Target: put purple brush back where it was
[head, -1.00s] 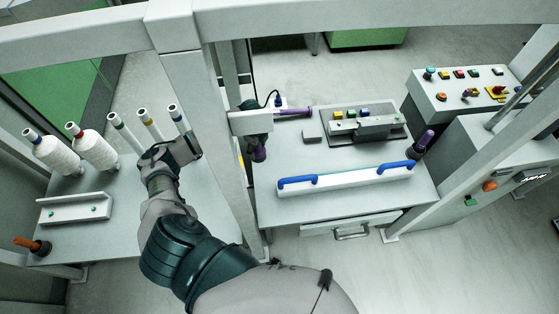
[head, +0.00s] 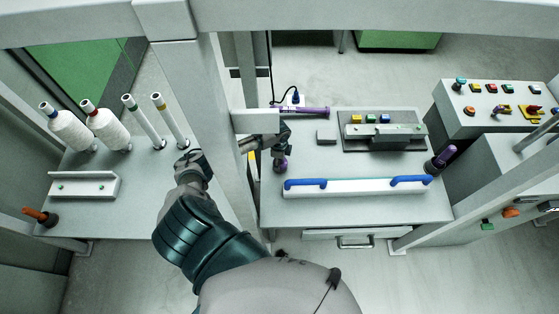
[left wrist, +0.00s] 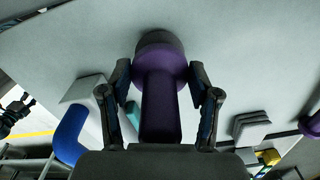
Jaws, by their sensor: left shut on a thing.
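A purple brush (left wrist: 160,90) with a dark round end is between the two fingers of my left gripper (left wrist: 160,100) in the left wrist view. The gripper is shut on it. In the head view my left gripper (head: 280,152) shows just right of the grey post, above the left part of the right-hand table. The brush (head: 281,165) shows small below it. I cannot tell whether its dark end touches the table. A second purple-handled thing (head: 441,158) stands in a dark round base at the table's right edge. My right gripper is not in view.
A white bar with blue handles (head: 355,188) lies along the table (head: 400,210) front, close to the brush. A purple cylinder (head: 303,110) lies behind. A fixture with coloured blocks (head: 382,132) stands back right. The grey post (head: 197,100) crosses my arm.

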